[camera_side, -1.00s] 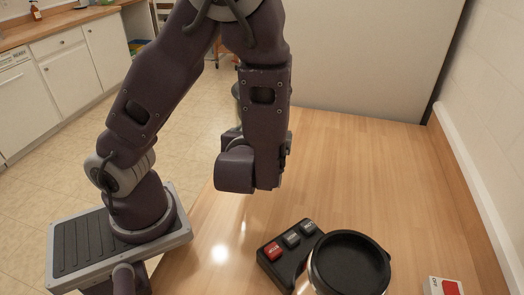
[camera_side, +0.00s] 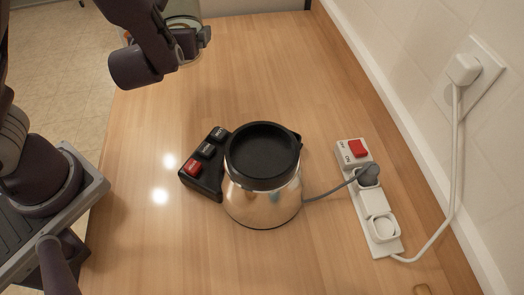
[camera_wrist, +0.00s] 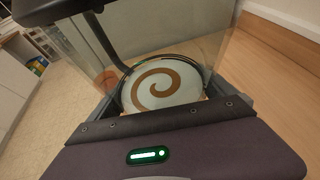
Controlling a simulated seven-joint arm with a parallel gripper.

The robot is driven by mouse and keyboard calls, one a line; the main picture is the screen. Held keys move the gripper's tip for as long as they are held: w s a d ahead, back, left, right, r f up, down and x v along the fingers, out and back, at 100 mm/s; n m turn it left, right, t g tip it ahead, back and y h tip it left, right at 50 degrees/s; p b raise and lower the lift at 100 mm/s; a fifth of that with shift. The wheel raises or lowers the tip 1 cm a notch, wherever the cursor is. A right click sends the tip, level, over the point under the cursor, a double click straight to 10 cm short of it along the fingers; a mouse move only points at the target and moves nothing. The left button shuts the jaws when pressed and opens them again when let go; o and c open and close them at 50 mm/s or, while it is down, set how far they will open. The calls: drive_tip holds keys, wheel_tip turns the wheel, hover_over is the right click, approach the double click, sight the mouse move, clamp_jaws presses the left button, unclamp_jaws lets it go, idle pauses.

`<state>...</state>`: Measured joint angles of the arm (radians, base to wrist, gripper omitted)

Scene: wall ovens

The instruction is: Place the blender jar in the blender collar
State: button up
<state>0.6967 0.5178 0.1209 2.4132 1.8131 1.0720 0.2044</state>
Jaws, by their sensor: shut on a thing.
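The blender base (camera_side: 262,205) is silver and stands upright on the wooden table. Its black round collar (camera_side: 262,150) faces up and looks empty. My gripper (camera_side: 190,42) is at the upper left in the side view, apart from the collar and beyond it. It is shut on the blender jar (camera_side: 182,8), which is partly cut off by the top edge and partly hidden by the gripper. In the wrist view the clear jar (camera_wrist: 195,48) fills the upper middle, with a brown and white swirl (camera_wrist: 165,85) showing at it and a dark part at upper left.
A black button panel (camera_side: 205,160) with a red button adjoins the base at left. A grey cord runs from the base to a white power strip (camera_side: 368,200) on the right. A wall socket (camera_side: 470,75) holds a white plug. The table left of the base is clear.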

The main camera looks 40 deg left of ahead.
drive_tip(key=shift+s+a+r+n+g+y, duration=0.15)
drive_tip(key=shift+s+a+n+g+y, duration=0.2)
drive_tip(key=shift+n+y, duration=0.2)
drive_tip(key=s+f+n+g+y, duration=0.2)
drive_tip(key=s+n+g+y, duration=0.2)
drive_tip(key=s+n+g, duration=0.8)
drive_tip(key=s+d+r+n+g+h, duration=0.2)
drive_tip(key=s+d+n+g+h, duration=0.95)
drive_tip(key=d+n, duration=0.3)
drive_tip(key=d+r+n+t+h, duration=0.2)
drive_tip(key=d+r+n+h, duration=0.1)
drive_tip(key=d+n+h, duration=0.55)
drive_tip(key=w+d+r+n+t+h, duration=0.65)
drive_tip(key=w+d+r, duration=0.2)
drive_tip(key=w, duration=0.25)
drive_tip(key=t, duration=0.1)
hover_over(266, 159)
drive_tip(key=shift+n, duration=0.4)
wheel_tip(266, 159, down, 11)
drive_tip(key=shift+r, duration=0.15)
